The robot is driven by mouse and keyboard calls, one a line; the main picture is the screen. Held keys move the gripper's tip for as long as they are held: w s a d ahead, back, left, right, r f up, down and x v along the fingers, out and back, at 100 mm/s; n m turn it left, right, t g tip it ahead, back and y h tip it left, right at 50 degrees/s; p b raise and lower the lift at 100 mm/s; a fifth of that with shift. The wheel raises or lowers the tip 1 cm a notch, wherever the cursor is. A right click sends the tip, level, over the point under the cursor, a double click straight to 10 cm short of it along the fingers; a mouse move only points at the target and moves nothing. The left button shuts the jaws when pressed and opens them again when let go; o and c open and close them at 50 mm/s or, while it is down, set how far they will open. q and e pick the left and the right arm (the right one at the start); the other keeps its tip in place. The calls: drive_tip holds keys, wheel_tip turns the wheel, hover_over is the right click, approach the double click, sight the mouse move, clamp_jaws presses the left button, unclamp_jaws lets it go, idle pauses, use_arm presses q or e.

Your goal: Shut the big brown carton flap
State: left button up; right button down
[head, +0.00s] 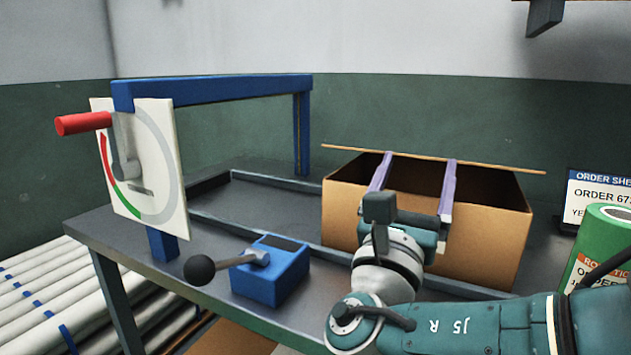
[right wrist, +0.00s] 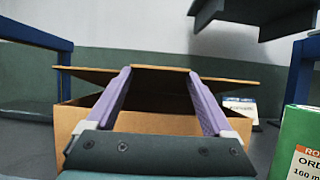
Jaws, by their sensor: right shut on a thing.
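The big brown carton (head: 480,240) stands on the grey table with its front wall towards me. Its flap (head: 500,165) shows nearly edge-on above the box, with a dark gap between flap and front wall. In the right wrist view the flap (right wrist: 235,83) spans the picture above the carton (right wrist: 155,123). My right gripper (head: 419,157) reaches over the front wall with its two purple fingers. Its fingertips (right wrist: 160,70) meet the flap, and it is shut on it, though the exact contact is hard to see. My left gripper is not in view.
A blue box with a black-knobbed lever (head: 272,275) stands left of the carton. A dial panel with a red handle (head: 140,160) and a blue frame (head: 215,90) are further left. A green canister (head: 597,240) and an order sheet (head: 590,198) stand at the right.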

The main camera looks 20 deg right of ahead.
sight(413, 201)
drive_tip(key=shift+f+b, duration=1.3)
drive_tip(key=shift+f, duration=0.6)
unclamp_jaws()
drive_tip(key=shift+a, duration=0.1)
drive_tip(key=shift+r, duration=0.1)
drive_tip(key=shift+s, duration=0.15)
drive_tip(key=v, duration=0.9)
drive_tip(key=shift+s+a+b, duration=0.2)
drive_tip(key=shift+a+b, duration=0.1)
drive_tip(key=shift+b, duration=0.05)
